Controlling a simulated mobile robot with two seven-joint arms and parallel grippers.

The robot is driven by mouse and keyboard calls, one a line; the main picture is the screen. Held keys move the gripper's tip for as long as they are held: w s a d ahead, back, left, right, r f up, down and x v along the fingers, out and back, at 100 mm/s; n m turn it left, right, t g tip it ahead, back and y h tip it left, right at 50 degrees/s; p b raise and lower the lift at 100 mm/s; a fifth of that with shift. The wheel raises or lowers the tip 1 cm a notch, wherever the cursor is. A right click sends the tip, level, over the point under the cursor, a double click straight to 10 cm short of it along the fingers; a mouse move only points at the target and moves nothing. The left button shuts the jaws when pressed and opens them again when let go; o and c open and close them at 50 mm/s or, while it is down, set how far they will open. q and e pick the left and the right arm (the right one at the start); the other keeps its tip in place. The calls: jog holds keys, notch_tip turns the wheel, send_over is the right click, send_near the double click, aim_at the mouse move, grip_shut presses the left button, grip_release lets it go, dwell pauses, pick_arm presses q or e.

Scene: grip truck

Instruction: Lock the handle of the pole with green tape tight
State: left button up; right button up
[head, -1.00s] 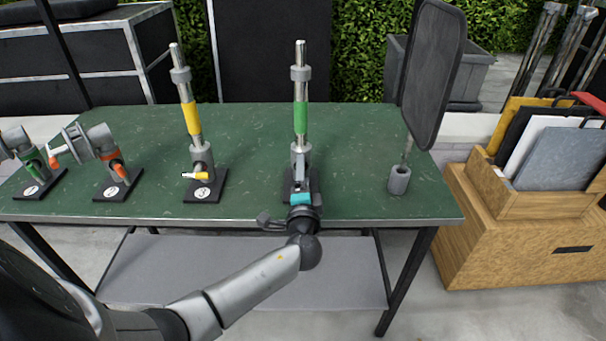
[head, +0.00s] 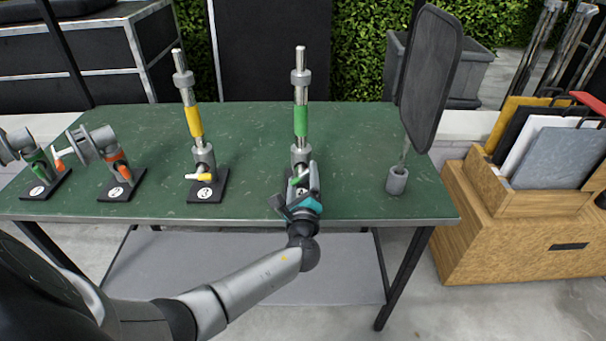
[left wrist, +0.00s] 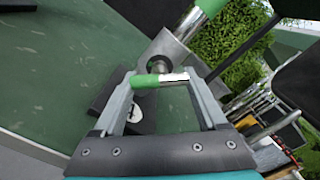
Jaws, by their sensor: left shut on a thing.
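The pole with green tape (head: 301,120) stands upright in its grey clamp and black base near the table's front edge. Its clamp handle (left wrist: 145,80) has a green grip and a bare metal part. My left gripper (head: 302,178) is at this clamp, coming from the front. In the left wrist view, the fingers of my left gripper (left wrist: 162,79) are on either side of the handle, which lies across between them. The gripper is shut on the handle and partly hides the clamp and base in the head view. My right gripper is not in view.
A pole with yellow tape (head: 194,120) and yellow handle stands to the left on the green table (head: 250,150). Two orange and green clamps (head: 110,165) (head: 40,170) are farther left. A dark panel on a grey stand (head: 397,180) is to the right. A wooden crate (head: 510,235) stands beyond.

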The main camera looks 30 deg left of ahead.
pick_arm(q)
jog(key=m+p, duration=0.2)
jog(key=m, duration=0.4)
jog(key=shift+a+m, duration=0.1)
jog(key=shift+m, duration=0.2)
jog(key=shift+s+f, duration=0.1)
dwell(0.4)
jog(key=o, duration=1.3)
jog(key=p+v, duration=0.2)
jog(key=v, duration=1.3)
jog(key=shift+s, duration=0.15)
